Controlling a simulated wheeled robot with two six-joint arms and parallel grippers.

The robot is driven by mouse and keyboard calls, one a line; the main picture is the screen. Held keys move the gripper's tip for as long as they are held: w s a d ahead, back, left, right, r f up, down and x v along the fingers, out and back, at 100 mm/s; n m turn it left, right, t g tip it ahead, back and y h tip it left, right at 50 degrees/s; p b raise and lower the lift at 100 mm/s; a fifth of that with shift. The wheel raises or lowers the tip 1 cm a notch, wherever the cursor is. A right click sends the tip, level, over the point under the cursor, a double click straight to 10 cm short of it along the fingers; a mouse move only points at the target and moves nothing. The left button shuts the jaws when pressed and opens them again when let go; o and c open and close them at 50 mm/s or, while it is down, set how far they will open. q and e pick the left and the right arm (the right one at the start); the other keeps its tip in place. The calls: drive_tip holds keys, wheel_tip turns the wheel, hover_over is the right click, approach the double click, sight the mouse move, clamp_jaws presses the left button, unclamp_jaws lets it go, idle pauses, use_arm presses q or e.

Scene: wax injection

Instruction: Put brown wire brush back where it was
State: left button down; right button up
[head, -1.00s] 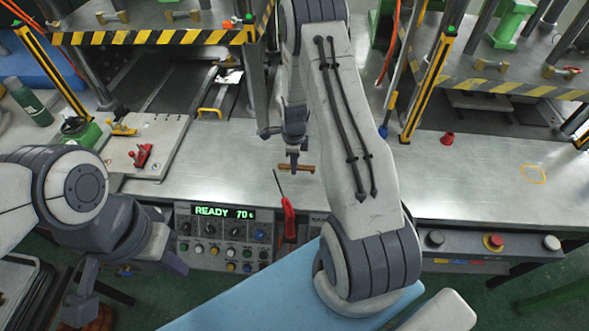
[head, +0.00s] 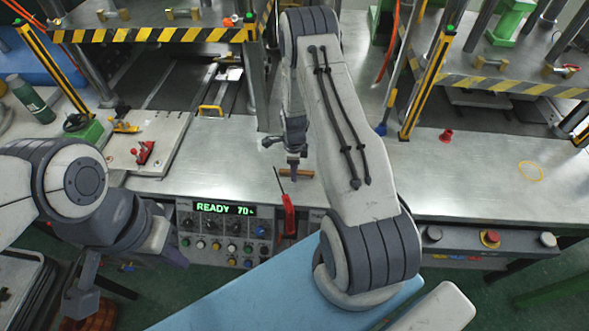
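The brown wire brush (head: 304,173) is a small brown bar low over the front part of the metal table, near its front edge. My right gripper (head: 294,176) points down at the brush and appears shut on it.
A red-handled tool (head: 288,215) stands just in front of the brush, by the control panel (head: 225,232). A plate with red and yellow clamps (head: 150,145) lies to the left. A red cone (head: 446,136) is to the right. The metal table (head: 470,180) is largely clear there.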

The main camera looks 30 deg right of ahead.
drive_tip(key=shift+r, duration=0.1)
drive_tip(key=shift+r, duration=0.5)
wheel_tip(320, 180, up, 10)
drive_tip(key=b, duration=0.4)
drive_tip(key=s+a+r+n, duration=0.4)
drive_tip(key=a+r+n, duration=0.2)
drive_tip(key=a+n, duration=0.3)
drive_tip(key=s+a+r+n, duration=0.3)
drive_tip(key=a+r+n, duration=0.35)
drive_tip(key=a, duration=0.35)
drive_tip(key=s+a+r+n, duration=0.2)
drive_tip(key=s+a+n, duration=0.2)
drive_tip(key=s+n, duration=0.4)
drive_tip(key=s+a+r+n+y, duration=0.1)
drive_tip(key=s+a+r+n, duration=0.2)
drive_tip(key=s+n, duration=0.6)
drive_tip(key=shift+s+a+r, duration=0.2)
drive_tip(key=shift+s+a, duration=0.25)
drive_tip(key=shift+s, duration=0.1)
